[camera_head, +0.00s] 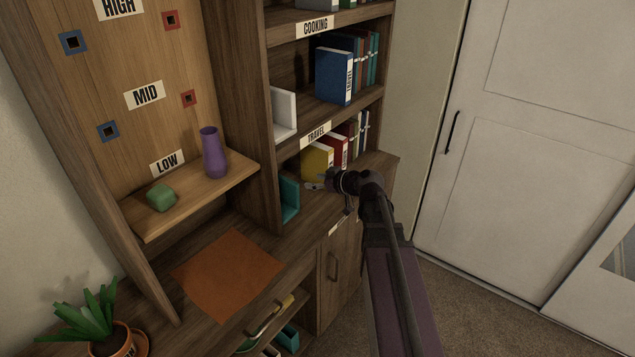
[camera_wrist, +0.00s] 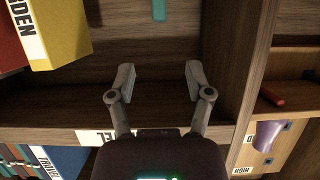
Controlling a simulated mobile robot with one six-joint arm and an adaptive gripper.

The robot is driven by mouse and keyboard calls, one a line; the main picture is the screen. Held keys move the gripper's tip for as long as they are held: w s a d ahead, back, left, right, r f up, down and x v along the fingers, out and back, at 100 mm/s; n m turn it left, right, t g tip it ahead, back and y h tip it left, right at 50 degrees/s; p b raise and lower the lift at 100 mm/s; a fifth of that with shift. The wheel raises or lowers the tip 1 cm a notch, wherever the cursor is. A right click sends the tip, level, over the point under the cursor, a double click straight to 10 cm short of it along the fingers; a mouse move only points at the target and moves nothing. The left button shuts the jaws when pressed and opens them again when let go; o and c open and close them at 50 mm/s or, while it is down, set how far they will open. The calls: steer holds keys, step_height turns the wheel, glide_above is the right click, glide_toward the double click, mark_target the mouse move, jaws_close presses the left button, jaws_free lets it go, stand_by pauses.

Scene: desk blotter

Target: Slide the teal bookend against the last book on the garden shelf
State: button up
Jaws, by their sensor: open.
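The teal bookend (camera_head: 289,198) stands at the left end of the lowest shelf, by the wooden upright. A small piece of the teal bookend (camera_wrist: 159,10) shows at the top edge of the wrist view. The yellow book (camera_head: 317,163) is the book nearest it, with a gap between them. The yellow book (camera_wrist: 58,32) also shows in the wrist view, its label partly cut off. My gripper (camera_head: 313,186) is at the shelf front, near the gap. In the wrist view my gripper (camera_wrist: 160,76) is open, with nothing between its fingers.
A red book (camera_head: 338,150) and several others stand right of the yellow one. The shelf above, labelled TRAVEL (camera_head: 316,134), holds a white bookend (camera_head: 284,112) and a blue book (camera_head: 334,75). Wooden uprights bound the bay. A purple vase (camera_head: 213,153) stands on the left shelf.

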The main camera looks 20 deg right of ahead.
mark_target(287, 180)
steer(key=b+x, duration=0.5)
steer(key=x, duration=0.8)
steer(key=shift+w+a+f, duration=0.1)
steer(key=shift+w, duration=0.05)
jaws_close()
